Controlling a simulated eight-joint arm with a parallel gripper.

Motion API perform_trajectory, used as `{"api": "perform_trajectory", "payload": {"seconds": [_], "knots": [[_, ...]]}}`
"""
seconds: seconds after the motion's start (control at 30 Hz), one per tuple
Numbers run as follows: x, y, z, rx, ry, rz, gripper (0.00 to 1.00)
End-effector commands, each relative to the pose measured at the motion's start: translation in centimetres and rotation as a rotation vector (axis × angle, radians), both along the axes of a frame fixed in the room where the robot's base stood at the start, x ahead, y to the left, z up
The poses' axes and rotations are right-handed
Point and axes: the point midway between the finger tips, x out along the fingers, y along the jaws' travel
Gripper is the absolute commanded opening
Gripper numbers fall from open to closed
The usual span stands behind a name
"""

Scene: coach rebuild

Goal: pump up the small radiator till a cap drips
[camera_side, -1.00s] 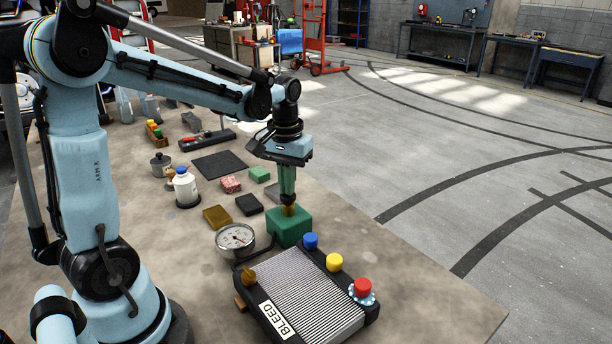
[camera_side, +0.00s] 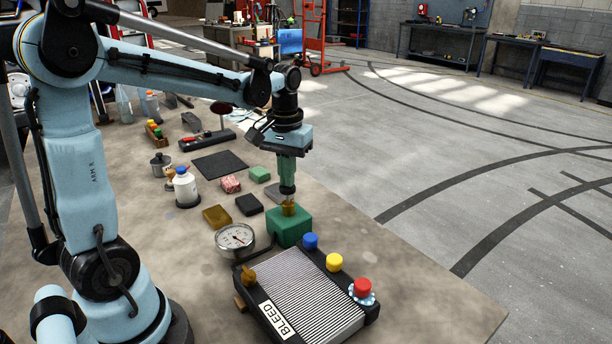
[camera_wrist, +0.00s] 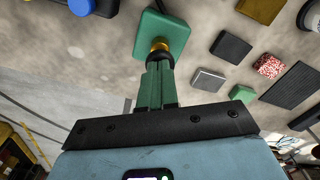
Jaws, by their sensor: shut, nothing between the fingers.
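The small radiator (camera_side: 322,292) lies flat on the bench with a ribbed core and a BLEED label. Blue (camera_side: 310,241), yellow (camera_side: 334,262) and red (camera_side: 362,287) caps line its right side; the red cap has a pale, speckled ring around its base. I see no clear drip. A green pump block (camera_side: 290,231) with a brass plunger (camera_side: 288,209) stands behind the radiator. My gripper (camera_side: 287,191) is shut and empty, pointing down just over the plunger; contact is unclear. The wrist view also shows the plunger (camera_wrist: 160,44) at the fingertips. A round gauge (camera_side: 235,237) sits left of the pump.
A brass fitting (camera_side: 248,275) is at the radiator's left corner. Small blocks, a dark mat (camera_side: 219,165) and a white bottle with a blue cap (camera_side: 185,187) lie behind the gauge. The bench right of the pump is clear.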

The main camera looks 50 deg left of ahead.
Motion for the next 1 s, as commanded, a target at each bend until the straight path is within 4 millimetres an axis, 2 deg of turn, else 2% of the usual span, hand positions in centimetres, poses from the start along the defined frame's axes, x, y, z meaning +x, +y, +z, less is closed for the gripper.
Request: {"api": "perform_trajectory", "payload": {"seconds": [0.23,0.63,1.0], "knots": [[0.0,0.0,0.3,0.000,0.000,0.000,0.00],[0.0,0.0,1.9,0.000,0.000,0.000,0.00],[0.0,0.0,2.0,0.000,0.000,0.000,0.00]]}}
